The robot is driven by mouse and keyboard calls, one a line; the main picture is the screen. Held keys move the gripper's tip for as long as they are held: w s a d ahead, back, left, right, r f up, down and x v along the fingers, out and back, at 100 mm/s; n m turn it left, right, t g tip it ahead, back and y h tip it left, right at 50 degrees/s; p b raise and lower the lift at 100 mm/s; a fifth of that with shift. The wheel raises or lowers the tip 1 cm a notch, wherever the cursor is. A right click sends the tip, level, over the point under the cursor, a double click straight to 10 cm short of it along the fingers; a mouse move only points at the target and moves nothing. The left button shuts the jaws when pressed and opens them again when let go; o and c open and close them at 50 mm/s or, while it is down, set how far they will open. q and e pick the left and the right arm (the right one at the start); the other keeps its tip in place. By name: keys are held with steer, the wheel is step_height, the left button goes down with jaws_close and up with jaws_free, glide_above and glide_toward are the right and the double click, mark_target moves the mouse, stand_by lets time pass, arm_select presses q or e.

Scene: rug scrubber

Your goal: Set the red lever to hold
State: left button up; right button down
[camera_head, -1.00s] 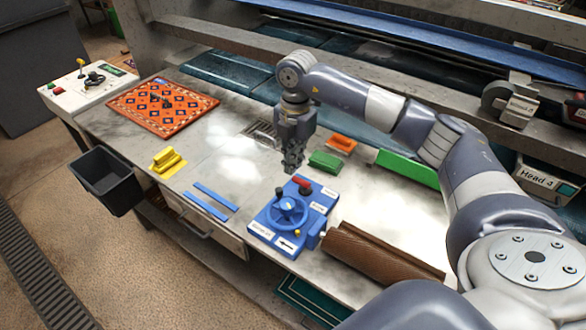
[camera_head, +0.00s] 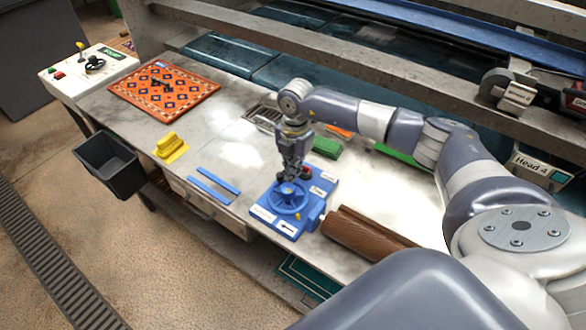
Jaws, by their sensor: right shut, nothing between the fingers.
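The blue control box (camera_head: 313,206) stands on the table with a round blue handwheel (camera_head: 288,201) and several white labels. A small part of the red lever (camera_head: 306,173) shows at the back of the box, just right of my gripper. The rest of the lever is hidden, so its setting cannot be read. My right gripper (camera_head: 289,177) points down with its fingers shut and empty. Its tips are over the back of the box, close to the wheel and left of the lever; I cannot tell if they touch. My left gripper is out of view.
A brown roll (camera_head: 370,235) lies right of the box. A green brush (camera_head: 327,147) is behind it. Two blue strips (camera_head: 213,187), a yellow tool (camera_head: 171,147) and a patterned rug (camera_head: 164,94) are to the left.

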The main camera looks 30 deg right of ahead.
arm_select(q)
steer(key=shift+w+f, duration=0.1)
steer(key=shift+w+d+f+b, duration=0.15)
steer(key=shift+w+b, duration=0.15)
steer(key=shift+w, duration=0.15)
arm_select(e)
steer(key=shift+w+d+r+y, duration=0.1)
steer(key=shift+d+r+y, duration=0.05)
steer(key=shift+d+y, duration=0.15)
